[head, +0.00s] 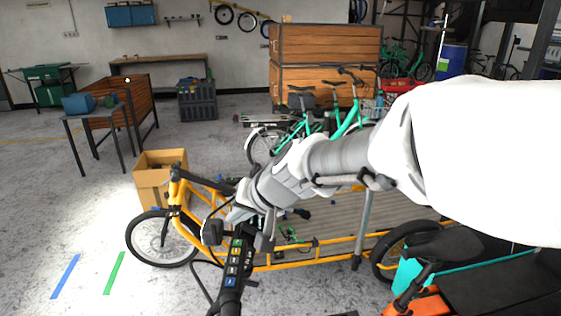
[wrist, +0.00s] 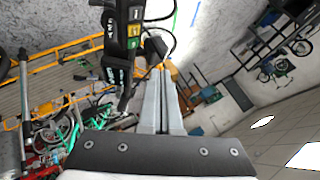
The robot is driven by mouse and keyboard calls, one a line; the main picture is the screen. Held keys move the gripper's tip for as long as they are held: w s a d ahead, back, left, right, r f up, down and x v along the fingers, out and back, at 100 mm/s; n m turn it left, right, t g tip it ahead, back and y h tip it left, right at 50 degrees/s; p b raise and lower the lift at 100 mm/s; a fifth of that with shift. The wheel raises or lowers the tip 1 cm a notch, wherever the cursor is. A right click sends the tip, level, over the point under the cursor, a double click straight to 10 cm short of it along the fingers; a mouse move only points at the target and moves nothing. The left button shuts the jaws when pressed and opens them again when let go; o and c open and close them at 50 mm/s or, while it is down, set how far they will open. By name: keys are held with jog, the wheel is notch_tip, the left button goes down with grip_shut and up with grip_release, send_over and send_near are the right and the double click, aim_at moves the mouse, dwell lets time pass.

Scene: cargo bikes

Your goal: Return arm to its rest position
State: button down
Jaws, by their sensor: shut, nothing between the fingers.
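My white and grey arm reaches from the right edge across the head view, over the yellow cargo bike (head: 290,262). My gripper (head: 238,213) is at its left end, above the front of the bike. In the wrist view, my gripper's two pale fingers (wrist: 158,72) lie together with nothing between them. A black handle unit with coloured labels (head: 235,262) is close below the gripper. The same handle unit shows just beside the fingertips in the wrist view (wrist: 133,30); I cannot tell whether they touch.
A cardboard box (head: 152,190) stands behind the bike's front wheel. Teal bikes (head: 305,125) stand beyond my arm, before wooden crates (head: 330,45). An orange and teal bike (head: 418,303) is at lower right.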

jog(key=s+d+h, duration=0.3)
jog(key=s+d, duration=0.6)
jog(key=d, duration=0.4)
jog(key=s+d+r+h, duration=0.1)
jog(key=s+d+h, duration=0.2)
jog(key=s+d, duration=0.6)
jog(key=d, duration=0.4)
jog(key=shift+s+m+h, duration=0.15)
jog(key=shift+m+h, duration=0.15)
jog(key=shift+m, duration=0.1)
